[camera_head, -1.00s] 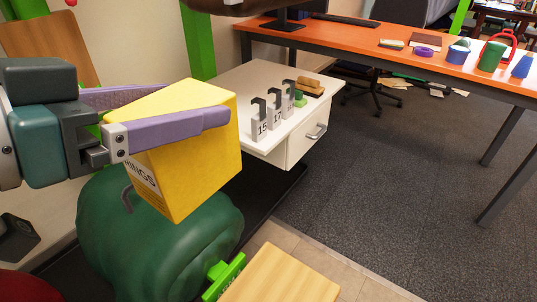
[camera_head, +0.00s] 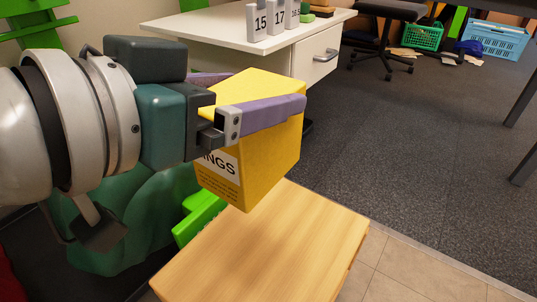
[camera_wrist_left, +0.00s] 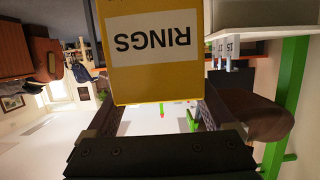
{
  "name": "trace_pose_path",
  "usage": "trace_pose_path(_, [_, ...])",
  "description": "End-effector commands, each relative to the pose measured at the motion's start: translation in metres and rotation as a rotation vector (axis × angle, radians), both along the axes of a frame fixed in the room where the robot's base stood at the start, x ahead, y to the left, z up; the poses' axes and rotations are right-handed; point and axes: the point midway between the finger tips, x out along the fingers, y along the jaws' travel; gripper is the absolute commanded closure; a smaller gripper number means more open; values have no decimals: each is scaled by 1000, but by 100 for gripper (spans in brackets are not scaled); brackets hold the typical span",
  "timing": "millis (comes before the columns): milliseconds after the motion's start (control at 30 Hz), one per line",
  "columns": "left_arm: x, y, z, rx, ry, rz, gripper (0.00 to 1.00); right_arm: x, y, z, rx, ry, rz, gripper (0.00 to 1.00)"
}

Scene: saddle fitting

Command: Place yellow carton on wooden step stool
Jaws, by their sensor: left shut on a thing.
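The yellow carton (camera_head: 275,150) has a white label with "RINGS" lettering. My left gripper (camera_head: 265,98) is shut on it, with a purple finger along each side. The carton is tilted and appears held above the far edge of the wooden step stool (camera_head: 285,245); I cannot tell how large the gap is. The stool's light wood top is bare. In the left wrist view the carton (camera_wrist_left: 155,75) fills the upper middle, with its label upside down. My right gripper is not in view.
A white cabinet (camera_head: 225,32) with number stands (camera_head: 258,22) is behind the carton. A dark green rounded object (camera_head: 110,220) and a bright green part (camera_head: 200,217) are left of the stool. Open carpet (camera_head: 420,150) lies to the right.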

Motion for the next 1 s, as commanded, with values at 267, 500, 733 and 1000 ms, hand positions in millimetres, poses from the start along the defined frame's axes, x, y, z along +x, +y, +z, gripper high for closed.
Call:
trace_pose_path(267, [0, -5, -39, -2, -1, -2, 95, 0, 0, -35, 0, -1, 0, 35])
trace_pose_path(500, [-1, -4, -111, 0, 0, -2, 95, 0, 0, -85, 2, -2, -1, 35])
trace_pose_path(733, [-1, -4, -164, 0, -2, -2, 95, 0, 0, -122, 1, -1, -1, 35])
trace_pose_path(1000, [0, -5, -182, -1, -3, -2, 95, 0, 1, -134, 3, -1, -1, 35])
